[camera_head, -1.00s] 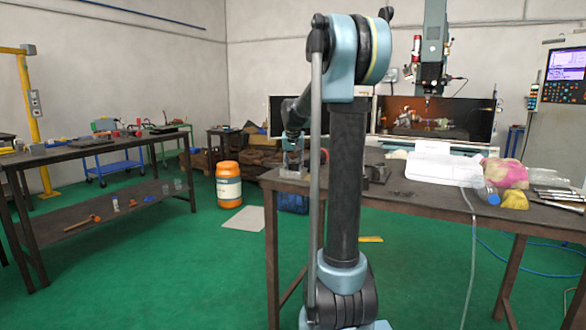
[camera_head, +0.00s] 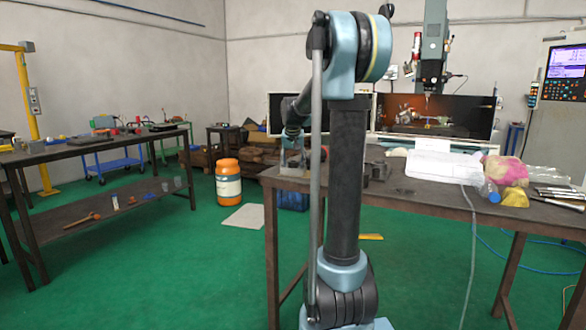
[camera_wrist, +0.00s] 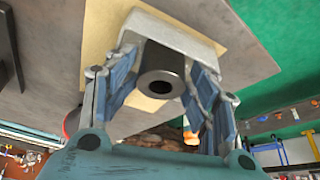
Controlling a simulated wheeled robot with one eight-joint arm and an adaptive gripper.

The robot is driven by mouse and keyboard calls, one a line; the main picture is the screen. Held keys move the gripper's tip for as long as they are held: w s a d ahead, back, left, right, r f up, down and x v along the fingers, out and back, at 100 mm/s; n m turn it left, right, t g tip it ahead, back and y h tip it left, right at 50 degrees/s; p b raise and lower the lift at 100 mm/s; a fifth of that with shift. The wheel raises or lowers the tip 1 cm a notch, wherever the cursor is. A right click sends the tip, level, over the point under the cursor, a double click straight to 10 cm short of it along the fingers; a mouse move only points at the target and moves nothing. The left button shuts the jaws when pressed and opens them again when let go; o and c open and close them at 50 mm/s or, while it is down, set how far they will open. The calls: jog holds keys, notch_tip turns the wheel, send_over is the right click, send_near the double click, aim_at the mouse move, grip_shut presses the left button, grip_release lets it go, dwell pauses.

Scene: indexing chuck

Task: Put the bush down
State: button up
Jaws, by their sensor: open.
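The bush (camera_wrist: 161,84) is a dark grey cylinder with a round bore, its open end facing the wrist camera. It sits between the blue-padded fingers of my gripper (camera_wrist: 168,72), which is open; any gap to each pad is small and hard to judge. Behind the bush is a pale grey block (camera_wrist: 188,43), and the bush appears to rest at it; the exact contact is hidden. In the head view my gripper (camera_head: 294,157) is low over the near left end of the dark table (camera_head: 420,196), partly behind my arm. The bush cannot be made out there.
A beige sheet (camera_wrist: 100,38) lies under the block. On the table are a white sheet-like item (camera_head: 440,166), a pink and yellow cloth (camera_head: 505,171), a blue-capped bottle (camera_head: 490,192) and metal tools (camera_head: 560,195). An orange drum (camera_head: 228,180) stands on the green floor to the left.

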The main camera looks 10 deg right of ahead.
jog(key=d+v, duration=0.1)
jog(key=v, duration=1.1)
jog(key=s+f, duration=1)
jog(key=s, duration=0.3)
jog(key=s+f+n+g, duration=0.1)
jog(key=s+f, duration=0.8)
jog(key=s, duration=0.4)
jog(key=s+f+n+g, duration=0.1)
jog(key=s+f, duration=0.9)
jog(key=s, duration=0.3)
jog(key=shift+s+f+y, duration=0.25)
jog(key=shift+f+y, duration=0.05)
jog(key=shift+y, duration=0.1)
